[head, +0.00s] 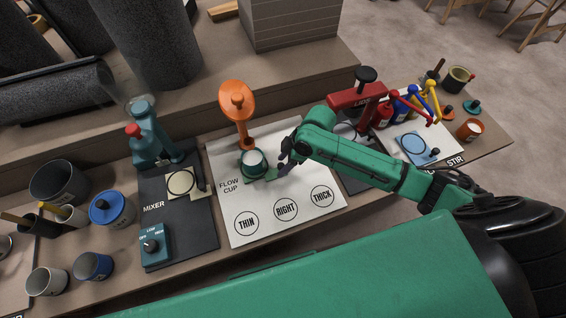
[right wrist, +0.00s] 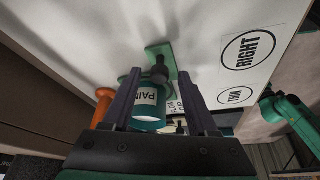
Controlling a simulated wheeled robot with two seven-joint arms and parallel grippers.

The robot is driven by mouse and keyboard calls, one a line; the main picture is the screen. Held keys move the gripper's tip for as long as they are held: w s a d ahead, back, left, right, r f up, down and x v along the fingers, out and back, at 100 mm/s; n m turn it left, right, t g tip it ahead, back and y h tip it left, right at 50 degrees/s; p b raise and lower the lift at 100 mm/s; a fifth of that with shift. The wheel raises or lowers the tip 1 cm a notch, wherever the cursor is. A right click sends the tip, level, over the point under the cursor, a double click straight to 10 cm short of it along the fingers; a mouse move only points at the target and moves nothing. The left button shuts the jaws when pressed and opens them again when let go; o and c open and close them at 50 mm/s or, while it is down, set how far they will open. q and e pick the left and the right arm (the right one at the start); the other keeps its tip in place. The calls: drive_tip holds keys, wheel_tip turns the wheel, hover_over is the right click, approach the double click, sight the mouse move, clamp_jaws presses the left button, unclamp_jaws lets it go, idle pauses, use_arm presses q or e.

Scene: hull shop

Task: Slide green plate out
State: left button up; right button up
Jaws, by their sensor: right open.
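The green plate (head: 270,175) lies on the white flow cup board, under the cup at the foot of the orange stand. In the right wrist view the plate (right wrist: 154,49) shows as a thin green strip with a dark knob (right wrist: 160,75) on it. My right gripper (head: 285,157) is beside the plate, just right of the cup. Its two fingers (right wrist: 160,80) are open, with the knob seen between them; I cannot tell whether they touch it. The teal cup (head: 253,163) with a label also shows in the wrist view (right wrist: 147,107).
The orange stand (head: 240,110) rises behind the cup. The mixer (head: 150,140) stands on a dark mat to the left. A red press (head: 358,95) stands behind my right arm. The printed circles on the board's (head: 228,205) front are clear. Pots and cans stand at the left.

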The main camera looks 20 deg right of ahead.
clamp_jaws()
idle(1.4)
